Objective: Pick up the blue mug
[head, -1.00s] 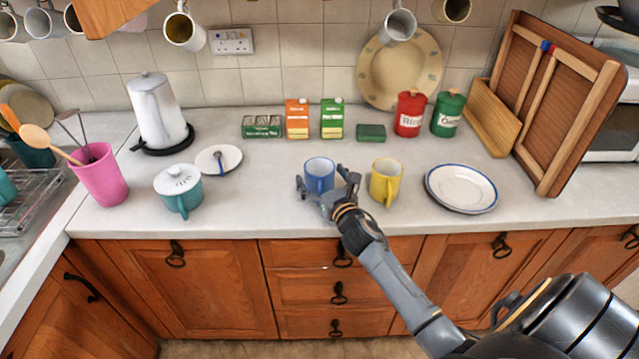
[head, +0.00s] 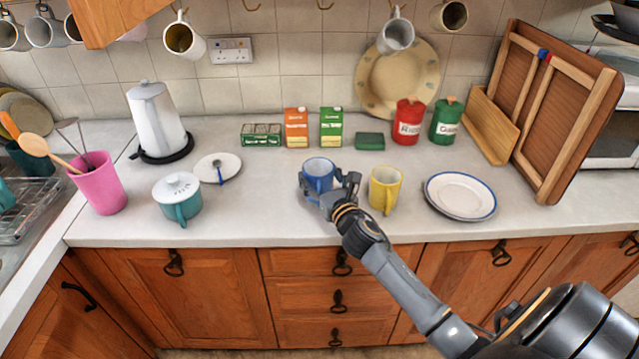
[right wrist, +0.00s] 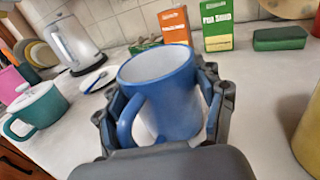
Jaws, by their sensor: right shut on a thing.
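The blue mug (head: 319,173) with a white inside stands upright near the front middle of the worktop in the head view. My right gripper (head: 330,188) reaches in from the lower right and is shut on the mug, one finger on each side. The right wrist view shows the mug (right wrist: 165,95) between the fingers of the right gripper (right wrist: 160,110), with its handle at the left, facing the camera. Whether the mug's base touches the worktop is hard to tell. My left gripper is not in view.
A yellow mug (head: 385,189) stands close to the right of the gripper. A white plate (head: 459,194) lies farther right. A teal lidded pot (head: 178,198) stands at the left. Cartons (head: 296,127) stand behind. Bare worktop (head: 265,205) lies left of the blue mug.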

